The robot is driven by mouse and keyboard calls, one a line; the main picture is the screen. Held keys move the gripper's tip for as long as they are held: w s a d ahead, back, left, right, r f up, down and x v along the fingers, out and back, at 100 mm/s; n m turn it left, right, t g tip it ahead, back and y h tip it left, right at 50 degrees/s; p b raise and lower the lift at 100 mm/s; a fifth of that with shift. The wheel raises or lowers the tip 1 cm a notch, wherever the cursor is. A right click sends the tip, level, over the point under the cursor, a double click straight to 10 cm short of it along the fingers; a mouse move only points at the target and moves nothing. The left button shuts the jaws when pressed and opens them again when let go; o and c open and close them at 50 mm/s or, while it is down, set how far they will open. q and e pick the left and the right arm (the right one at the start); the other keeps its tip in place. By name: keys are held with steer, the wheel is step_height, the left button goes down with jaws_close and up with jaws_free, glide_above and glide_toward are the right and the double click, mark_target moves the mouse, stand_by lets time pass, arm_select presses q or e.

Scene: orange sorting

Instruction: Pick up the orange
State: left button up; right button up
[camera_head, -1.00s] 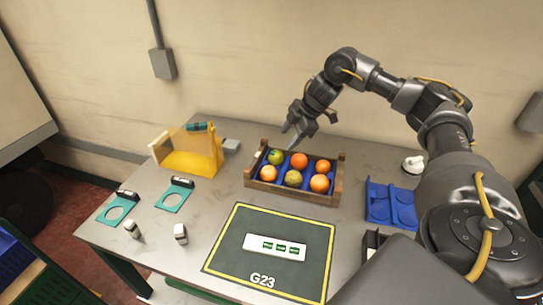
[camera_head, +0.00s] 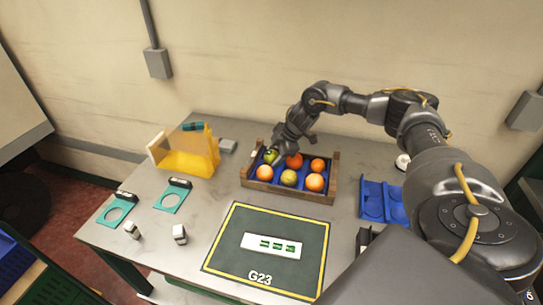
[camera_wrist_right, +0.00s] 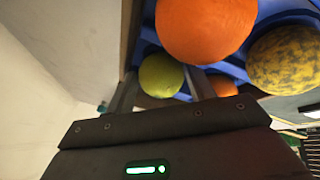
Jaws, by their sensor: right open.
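The wooden crate (camera_head: 308,196) with blue compartments holds several fruits. Oranges sit at front left (camera_head: 264,173), front right (camera_head: 315,182), back middle (camera_head: 294,161) and back right (camera_head: 317,165). A green fruit (camera_head: 270,156) is at back left and a mottled yellowish fruit (camera_head: 289,178) at front middle. My right gripper (camera_head: 277,151) is low over the back left of the crate. In the wrist view its open fingers (camera_wrist_right: 162,92) flank the green fruit (camera_wrist_right: 160,75); contact is unclear. A large orange (camera_wrist_right: 205,28) is close by. My left gripper is not in view.
A yellow translucent holder (camera_head: 190,155) stands left of the crate. A blue tray (camera_head: 383,200) lies to the right. A dark mat (camera_head: 225,260) marked G23 lies in front. Teal ring stands (camera_head: 117,212) and small white blocks are at the left. The wall is behind.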

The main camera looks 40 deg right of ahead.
steer(key=shift+s, duration=0.1)
steer(key=c, duration=0.7)
steer(key=shift+o, duration=0.2)
steer(key=shift+r, duration=0.1)
